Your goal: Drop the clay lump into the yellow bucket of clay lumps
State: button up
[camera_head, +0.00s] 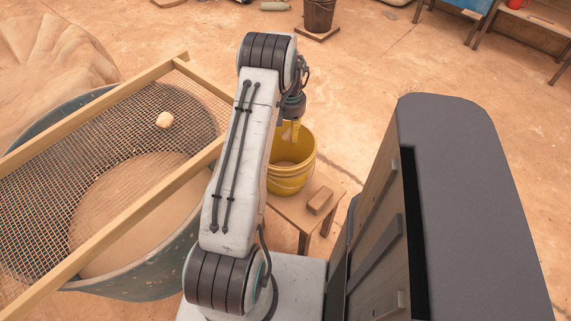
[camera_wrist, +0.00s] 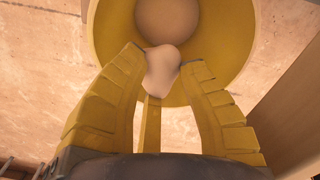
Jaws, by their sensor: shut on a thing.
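My gripper (camera_wrist: 161,68) has yellow fingers and is shut on a pale clay lump (camera_wrist: 161,75) in the wrist view. The yellow bucket (camera_wrist: 108,25) lies behind the lump in that view, with a round pale surface showing inside it. In the head view the yellow bucket (camera_head: 292,180) stands on a small wooden stool, and my gripper (camera_head: 291,138) is above its opening. The held lump cannot be made out in the head view. A second pale lump (camera_head: 164,120) rests on the wire mesh of the sieve.
The wooden-framed sieve (camera_head: 110,203) lies over a large dark tub (camera_head: 150,284) at left. A brown bucket (camera_head: 319,16) stands farther back. Open floor lies behind the stool.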

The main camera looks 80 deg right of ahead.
jog(key=shift+f+b, duration=0.9)
jog(key=shift+f, duration=1)
jog(key=o, duration=1.1)
jog(key=shift+o, duration=0.2)
notch_tip(320, 180, up, 12)
jog(key=shift+r, duration=0.1)
jog(key=shift+d, duration=0.1)
